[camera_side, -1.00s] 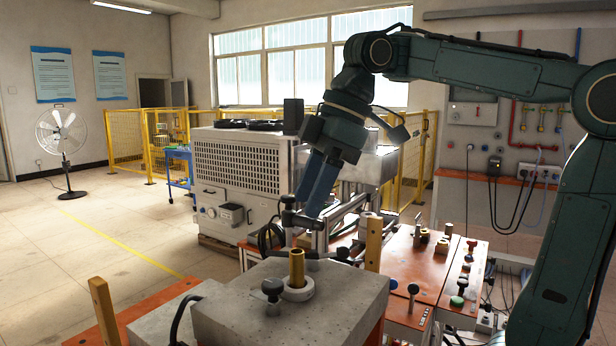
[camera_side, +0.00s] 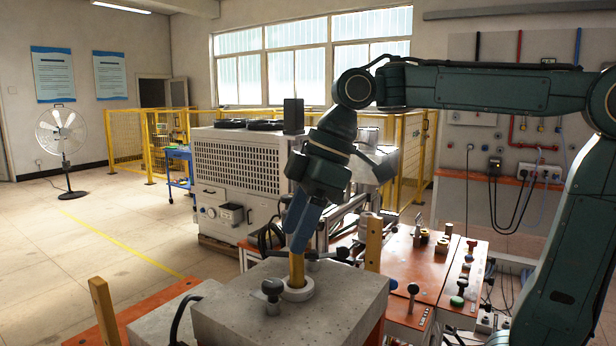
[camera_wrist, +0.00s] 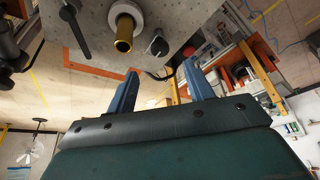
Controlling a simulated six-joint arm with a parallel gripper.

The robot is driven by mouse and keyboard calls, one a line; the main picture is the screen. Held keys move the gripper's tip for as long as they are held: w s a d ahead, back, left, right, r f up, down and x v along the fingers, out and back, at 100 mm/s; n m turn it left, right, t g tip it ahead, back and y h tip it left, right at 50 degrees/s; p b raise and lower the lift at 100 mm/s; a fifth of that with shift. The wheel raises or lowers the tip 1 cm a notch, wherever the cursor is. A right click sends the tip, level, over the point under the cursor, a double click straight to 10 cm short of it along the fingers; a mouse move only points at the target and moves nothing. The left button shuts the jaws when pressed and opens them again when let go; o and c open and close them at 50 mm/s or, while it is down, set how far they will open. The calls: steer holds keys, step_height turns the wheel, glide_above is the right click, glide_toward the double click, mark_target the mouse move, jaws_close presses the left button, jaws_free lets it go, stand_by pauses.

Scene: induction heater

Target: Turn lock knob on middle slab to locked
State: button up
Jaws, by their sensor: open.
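A grey slab (camera_side: 335,300) fills the near middle of the side view, with a brass post in a pale collar (camera_side: 298,293) and a black knob (camera_side: 272,288) on top. In the wrist view, the gripper's fingers (camera_wrist: 160,68) are apart and empty, short of the marked knob.
An orange bench (camera_side: 425,262) with several small knobs and fittings lies to the right. A white machine cabinet (camera_side: 240,172) stands behind. The floor at left is open.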

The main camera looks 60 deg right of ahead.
mark_target(273, 283)
steer(key=shift+x, duration=4.1)
steer(key=c, duration=1)
